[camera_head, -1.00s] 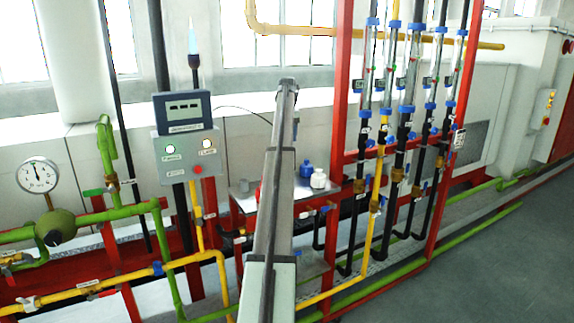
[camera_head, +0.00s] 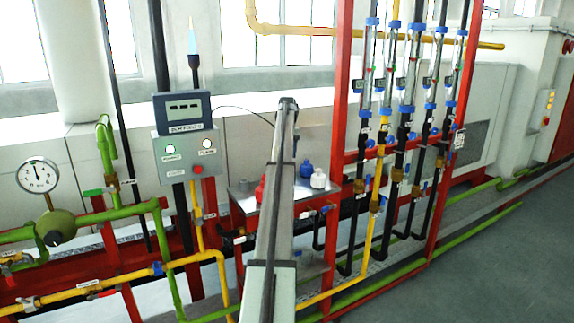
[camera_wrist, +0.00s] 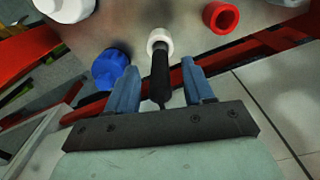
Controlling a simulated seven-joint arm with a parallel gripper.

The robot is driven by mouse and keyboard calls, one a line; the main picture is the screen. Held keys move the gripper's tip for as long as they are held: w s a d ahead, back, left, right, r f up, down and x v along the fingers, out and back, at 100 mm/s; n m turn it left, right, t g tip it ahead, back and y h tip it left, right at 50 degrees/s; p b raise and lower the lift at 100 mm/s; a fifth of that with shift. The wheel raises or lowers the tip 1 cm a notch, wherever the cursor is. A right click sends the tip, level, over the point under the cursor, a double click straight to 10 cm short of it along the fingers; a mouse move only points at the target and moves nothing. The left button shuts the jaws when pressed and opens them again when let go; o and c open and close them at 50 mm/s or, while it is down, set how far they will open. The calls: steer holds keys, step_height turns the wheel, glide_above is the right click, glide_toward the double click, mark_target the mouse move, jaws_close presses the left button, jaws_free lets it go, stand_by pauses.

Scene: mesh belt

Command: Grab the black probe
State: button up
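The black probe (camera_wrist: 160,72) shows in the wrist view, a slim dark rod running from a white ring (camera_wrist: 158,38) toward my gripper's palm. My gripper (camera_wrist: 160,82) is open, its two blue-grey fingers on either side of the probe. Gaps show between the probe and each finger. In the head view my arm hides the gripper and the probe.
A control box (camera_head: 188,158) and pipes stand close by.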

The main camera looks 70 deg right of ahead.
jaws_close()
steer(key=shift+r, duration=0.1)
stand_by(0.6)
